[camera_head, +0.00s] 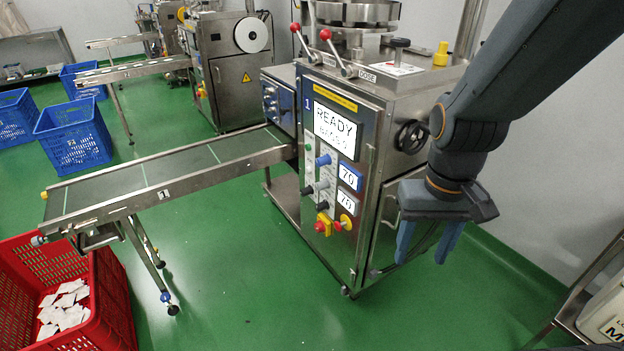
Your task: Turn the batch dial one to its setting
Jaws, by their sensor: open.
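The steel packing machine (372,100) marked 1 stands right of centre. Its front panel has a lit screen (335,128) reading READY, with a second line too small to read surely. Below it are a blue knob (324,160), a grey knob (321,185), a dark knob (307,191) and two small displays, the upper (347,176) reading 70. The labels are too small to tell which knob is batch dial one. My gripper (424,257) is open and empty, fingers pointing down, in front of the machine's right side and apart from the panel knobs.
A black handwheel (411,136) sticks out from the machine's side near my arm. Red-tipped levers (334,52) stand on top. A conveyor (165,171) runs left towards a red crate (103,300) with white packets. Blue crates (74,140) stand behind. Green floor in front is clear.

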